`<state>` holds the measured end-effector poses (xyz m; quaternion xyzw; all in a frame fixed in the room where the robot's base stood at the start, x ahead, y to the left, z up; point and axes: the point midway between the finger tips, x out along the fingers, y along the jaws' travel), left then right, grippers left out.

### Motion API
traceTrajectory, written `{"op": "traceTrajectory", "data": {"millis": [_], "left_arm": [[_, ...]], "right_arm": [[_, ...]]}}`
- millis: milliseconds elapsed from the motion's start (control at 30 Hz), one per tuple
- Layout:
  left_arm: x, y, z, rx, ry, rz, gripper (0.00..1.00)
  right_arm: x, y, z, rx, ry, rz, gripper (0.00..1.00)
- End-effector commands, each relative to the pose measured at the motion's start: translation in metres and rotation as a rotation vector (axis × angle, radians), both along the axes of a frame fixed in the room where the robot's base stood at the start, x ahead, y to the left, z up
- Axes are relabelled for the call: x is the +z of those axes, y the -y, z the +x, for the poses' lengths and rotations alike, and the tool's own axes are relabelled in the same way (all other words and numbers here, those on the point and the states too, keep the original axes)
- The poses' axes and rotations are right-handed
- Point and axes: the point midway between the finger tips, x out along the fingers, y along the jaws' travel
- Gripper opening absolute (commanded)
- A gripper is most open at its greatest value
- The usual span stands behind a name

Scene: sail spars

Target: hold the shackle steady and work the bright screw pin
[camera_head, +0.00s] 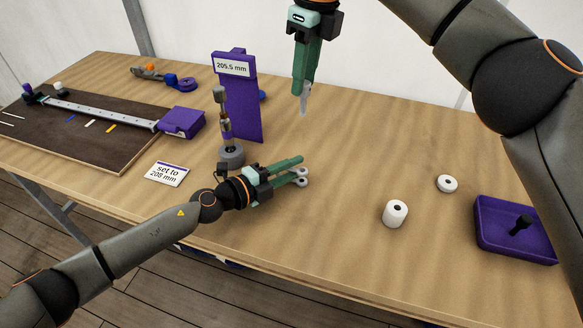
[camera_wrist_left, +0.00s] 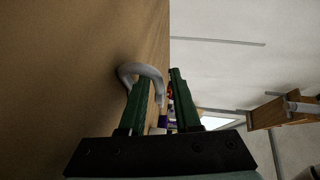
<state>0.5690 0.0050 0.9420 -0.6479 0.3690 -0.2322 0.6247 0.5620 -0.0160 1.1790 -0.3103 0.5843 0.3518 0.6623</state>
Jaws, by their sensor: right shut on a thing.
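The silver shackle (camera_wrist_left: 143,72) is a curved bow at my left gripper's fingers in the left wrist view. In the head view its pale ends (camera_head: 301,178) show beside the fingertips, above or on the wooden table. My left gripper (camera_head: 296,168) is low over the table, with a gap between its green fingers; the left wrist view shows the gap too (camera_wrist_left: 163,90). My right gripper (camera_head: 305,85) is raised behind it, pointing down. It is shut on a pale slender piece, apparently the bright screw pin (camera_head: 304,101), clear of the shackle. Its details are too small to tell.
A purple post (camera_head: 243,105) reading 205.5 mm and a turnbuckle-like fitting (camera_head: 225,125) stand left of my left gripper. A card (camera_head: 166,174) reads "set to 208 mm". A white spool (camera_head: 394,214), white ring (camera_head: 447,184) and purple tray (camera_head: 490,240) lie right. The middle is clear.

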Motion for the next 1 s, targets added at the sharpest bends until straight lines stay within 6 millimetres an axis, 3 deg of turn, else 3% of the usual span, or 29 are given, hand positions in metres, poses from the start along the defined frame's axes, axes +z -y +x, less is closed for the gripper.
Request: {"op": "traceTrajectory", "data": {"millis": [133, 400, 867, 900, 1000], "left_arm": [[0.0002, -0.0003, 0.0001, 0.0, 0.0, 0.0, 0.31], [0.0, -0.0005, 0.0, 0.001, 0.0, 0.0, 0.01], [-0.0006, -0.0006, -0.0004, 0.0, -0.001, 0.0, 0.0], [-0.0006, -0.0006, -0.0004, 0.0, -0.001, 0.0, 0.09], [-0.0008, -0.0006, -0.0004, 0.0, -0.001, 0.0, 0.0]], "right_arm": [[0.0001, -0.0001, 0.0, 0.0, 0.0, 0.0, 0.0], [0.0001, -0.0001, 0.0, 0.0, 0.0, 0.0, 0.0], [0.0001, 0.0, 0.0, 0.0, 0.0, 0.0, 0.0], [0.0001, 0.0, 0.0, 0.0, 0.0, 0.0, 0.0], [0.0001, 0.0, 0.0, 0.0, 0.0, 0.0, 0.0]]}}
